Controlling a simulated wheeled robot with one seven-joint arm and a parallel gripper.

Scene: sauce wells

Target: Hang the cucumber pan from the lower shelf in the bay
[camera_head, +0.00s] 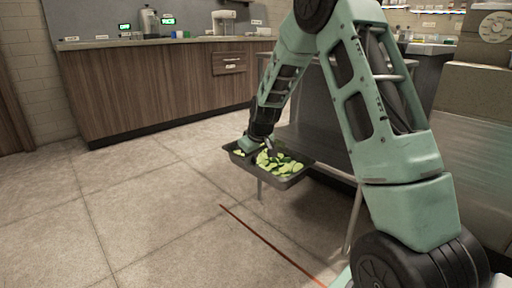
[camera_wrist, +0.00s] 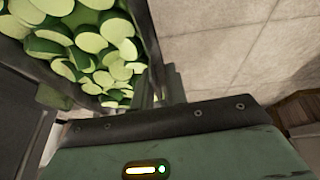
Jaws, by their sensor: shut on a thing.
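The cucumber pan (camera_head: 297,180) is a dark grey rectangular metal pan filled with green cucumber slices. My gripper (camera_head: 256,146) is shut on the pan at its rim and holds it in the air above the floor, beside a steel table. In the wrist view the pan (camera_wrist: 148,38) fills the upper left, with its slices close to the camera. The gripper fingers (camera_wrist: 168,90) show at the pan's edge there. The exact contact is partly hidden. I cannot make out the lower shelf in the bay for certain.
A steel table (camera_head: 325,142) with thin legs stands right behind the pan, partly hidden by my arm. A wooden counter (camera_head: 150,90) with small appliances runs along the back. The tiled floor (camera_head: 130,200) at the left is clear.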

